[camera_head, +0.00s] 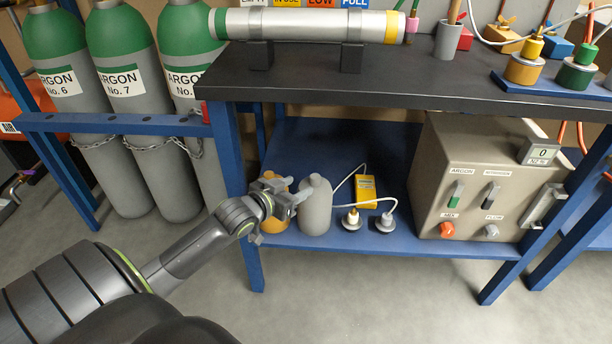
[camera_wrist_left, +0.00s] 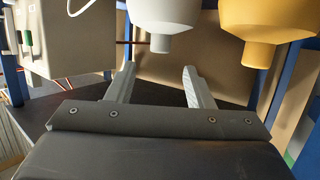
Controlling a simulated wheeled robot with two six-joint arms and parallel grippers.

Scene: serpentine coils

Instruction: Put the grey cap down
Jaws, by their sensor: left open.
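The grey cap (camera_head: 385,223) stands on the blue lower shelf (camera_head: 400,247), with a white line running from it. My left gripper (camera_head: 293,189) is open and empty, left of the caps and near the tops of the grey bottle (camera_head: 316,208) and the yellow bottle (camera_head: 274,225). In the left wrist view the scene is inverted. The open fingers (camera_wrist_left: 160,86) point toward the uncapped neck of the grey bottle (camera_wrist_left: 165,12); the yellow bottle (camera_wrist_left: 267,25) is beside it. My right gripper is not in view.
A yellow meter (camera_head: 366,190) lies behind the caps. A beige gas box (camera_head: 480,180) with switches and knobs stands to their right. The dark bench top (camera_head: 400,85) overhangs the shelf. Blue posts (camera_head: 237,190) and chained argon cylinders (camera_head: 120,175) are on the left.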

